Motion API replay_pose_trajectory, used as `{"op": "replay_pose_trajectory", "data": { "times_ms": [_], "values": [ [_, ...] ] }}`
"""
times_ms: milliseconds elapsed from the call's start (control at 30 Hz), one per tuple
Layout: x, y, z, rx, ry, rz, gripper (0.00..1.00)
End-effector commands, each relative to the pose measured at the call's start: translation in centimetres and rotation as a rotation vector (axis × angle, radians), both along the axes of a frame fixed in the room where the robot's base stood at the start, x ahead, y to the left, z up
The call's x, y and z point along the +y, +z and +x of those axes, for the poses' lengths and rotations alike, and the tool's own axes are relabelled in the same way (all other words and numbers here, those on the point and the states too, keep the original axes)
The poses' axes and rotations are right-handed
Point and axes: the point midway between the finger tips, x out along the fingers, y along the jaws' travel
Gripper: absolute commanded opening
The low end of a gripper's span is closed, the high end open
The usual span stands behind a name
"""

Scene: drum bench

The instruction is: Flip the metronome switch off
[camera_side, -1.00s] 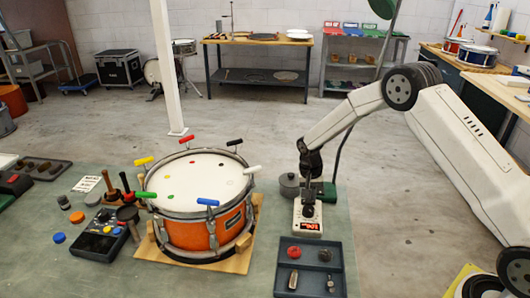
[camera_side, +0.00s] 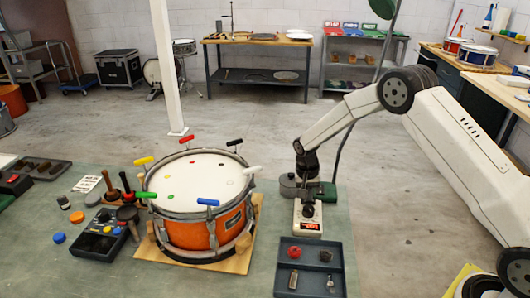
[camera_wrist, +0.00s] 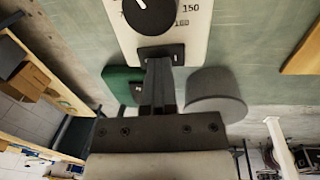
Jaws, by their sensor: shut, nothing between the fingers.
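The metronome (camera_side: 300,228) is a white box with a red lit display (camera_side: 310,226), standing on the green bench mat right of the drum. In the wrist view its white top (camera_wrist: 196,35) carries a black dial (camera_wrist: 150,14) and numbers. A small dark switch plate (camera_wrist: 178,50) sits at its near edge. My gripper (camera_wrist: 159,65) is shut and empty, its tips over that plate and partly hiding the switch. I cannot tell whether they touch it or which way the switch lies. In the side view my gripper (camera_side: 306,187) points down at the metronome's rear end.
A grey lidded pot (camera_side: 288,187) and a green block (camera_side: 329,192) stand close behind the metronome. A dark divided tray (camera_side: 310,270) with small parts lies in front. The orange drum (camera_side: 190,232) with coloured-handled keys stands to the left.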

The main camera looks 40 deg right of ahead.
Motion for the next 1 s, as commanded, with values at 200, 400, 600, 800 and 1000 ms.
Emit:
{"op": "replay_pose_trajectory", "data": {
  "times_ms": [200, 400, 600, 800, 1000],
  "values": [
    [0.5, 0.0, 0.2, 0.004, 0.001, 0.002, 0.00],
    [0.4, 0.1, 0.2, 0.004, 0.000, 0.002, 0.00],
    [0.4, 0.3, 0.2, 0.003, -0.001, 0.001, 0.00],
    [0.5, 1.6, 0.4, 0.001, 0.000, 0.001, 0.00],
    [0.8, 4.2, 0.6, 0.000, 0.000, 0.001, 0.00]
  ]
}}
